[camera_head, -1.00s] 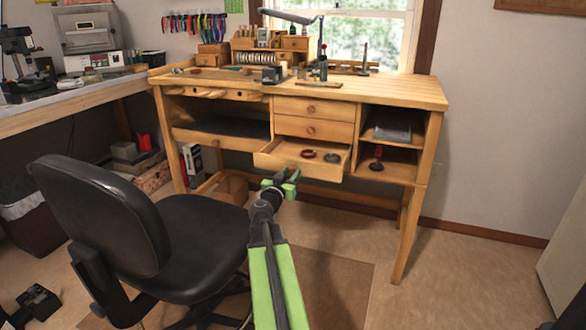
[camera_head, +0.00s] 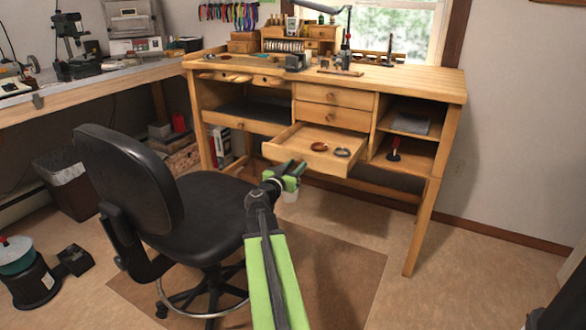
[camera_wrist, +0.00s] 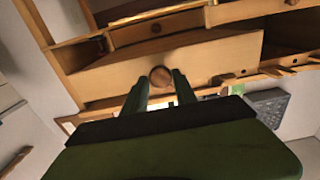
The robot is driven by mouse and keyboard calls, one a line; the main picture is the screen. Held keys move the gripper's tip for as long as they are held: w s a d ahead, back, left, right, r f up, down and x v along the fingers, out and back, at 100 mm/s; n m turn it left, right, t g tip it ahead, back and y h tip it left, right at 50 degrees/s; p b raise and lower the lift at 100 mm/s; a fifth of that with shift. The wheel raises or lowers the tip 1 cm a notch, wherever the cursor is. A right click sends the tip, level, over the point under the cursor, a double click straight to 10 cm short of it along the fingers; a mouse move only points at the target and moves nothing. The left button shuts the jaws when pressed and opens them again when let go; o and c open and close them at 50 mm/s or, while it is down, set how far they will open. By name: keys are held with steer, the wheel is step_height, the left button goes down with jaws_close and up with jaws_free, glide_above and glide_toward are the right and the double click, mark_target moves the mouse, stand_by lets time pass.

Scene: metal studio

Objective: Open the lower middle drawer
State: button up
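The lower middle drawer (camera_head: 301,142) of the wooden bench stands pulled out, with a reddish ring (camera_head: 319,146) and a dark round item (camera_head: 343,152) inside. My gripper (camera_head: 291,171) is at its front panel and hides the knob in the head view. In the wrist view the round wooden knob (camera_wrist: 160,76) sits between the tips of my two green fingers, which are shut on it. The plain front panel (camera_wrist: 220,62) spreads to both sides. The two drawers above, one with its knob (camera_head: 329,97), are closed.
A black office chair (camera_head: 125,180) stands close to the left of my arm. The bench (camera_head: 420,85) has open shelves at right and a wide tray drawer (camera_head: 235,122) at left. Carpet and floor to the right (camera_head: 350,270) are clear.

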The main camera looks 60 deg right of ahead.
steer(key=o, duration=0.4)
steer(key=shift+s, duration=0.1)
steer(key=shift+a, duration=0.1)
